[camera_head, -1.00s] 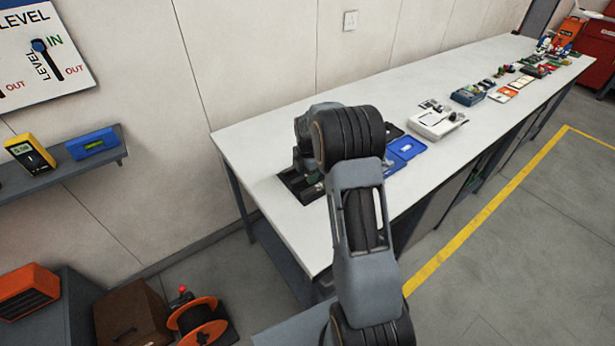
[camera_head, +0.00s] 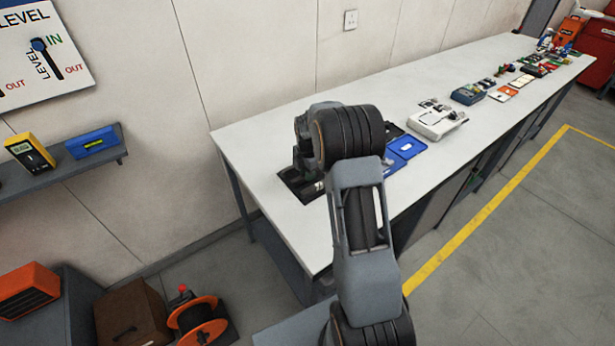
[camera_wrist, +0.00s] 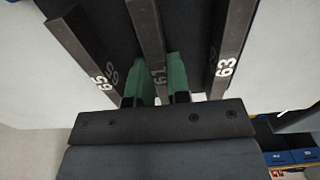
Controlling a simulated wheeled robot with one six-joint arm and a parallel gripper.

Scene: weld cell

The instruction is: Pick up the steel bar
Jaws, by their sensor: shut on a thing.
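Several dark steel bars with white numbers lie side by side over a black tray in the wrist view. My gripper (camera_wrist: 161,76) has green finger pads, one on each side of the middle bar (camera_wrist: 147,22), and is shut on it. A left bar (camera_wrist: 78,38) and a right bar (camera_wrist: 235,32), marked 63, are apart from the fingers. In the head view the black tray (camera_head: 290,181) is at the near left end of the white bench, and my arm hides most of the gripper and bars.
The white bench (camera_head: 262,138) runs back to the right along the wall. Blue trays (camera_head: 408,147), a white device (camera_head: 437,122) and small parts stand farther along it. A shelf (camera_head: 70,163) with two meters hangs at left. A cable reel (camera_head: 198,320) is on the floor.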

